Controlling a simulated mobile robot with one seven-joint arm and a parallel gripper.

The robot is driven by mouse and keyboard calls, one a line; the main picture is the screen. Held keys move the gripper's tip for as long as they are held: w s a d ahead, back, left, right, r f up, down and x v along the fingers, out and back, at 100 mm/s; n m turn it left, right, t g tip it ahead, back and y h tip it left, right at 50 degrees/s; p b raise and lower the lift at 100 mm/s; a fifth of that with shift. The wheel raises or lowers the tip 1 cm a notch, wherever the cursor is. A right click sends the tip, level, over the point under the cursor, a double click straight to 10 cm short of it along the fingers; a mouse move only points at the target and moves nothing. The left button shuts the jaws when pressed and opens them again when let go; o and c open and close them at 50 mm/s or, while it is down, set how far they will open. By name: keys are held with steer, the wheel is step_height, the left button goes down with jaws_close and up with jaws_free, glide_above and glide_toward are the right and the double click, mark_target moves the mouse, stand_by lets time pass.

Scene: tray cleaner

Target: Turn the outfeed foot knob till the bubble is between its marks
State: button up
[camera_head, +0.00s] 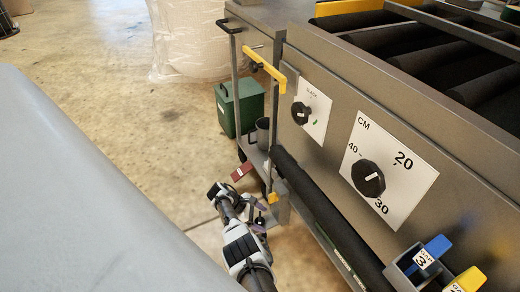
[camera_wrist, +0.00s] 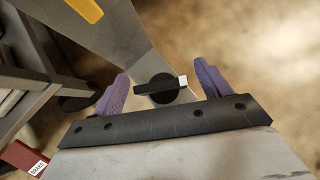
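A black knob (camera_wrist: 158,89) with a raised bar and a white end shows in the wrist view, in front of a grey metal plate. I take it for the outfeed foot knob. My gripper (camera_wrist: 162,82) is open, with one purple finger on each side of the knob and a visible gap on both sides. In the head view my gripper (camera_head: 261,214) is low beside the machine's end, and the knob is not clear there. I cannot make out the bubble or its marks in either view.
The grey machine (camera_head: 330,90) carries a small dial (camera_head: 301,113) and a large CM dial (camera_head: 368,178). A red tag (camera_head: 242,171) sits close to my gripper; it reads BRAKE in the wrist view (camera_wrist: 22,158).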

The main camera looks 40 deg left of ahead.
steer(key=p+v, duration=0.2)
steer(key=v, duration=1.2)
steer(key=shift+p, duration=0.3)
steer(key=shift+f, duration=0.1)
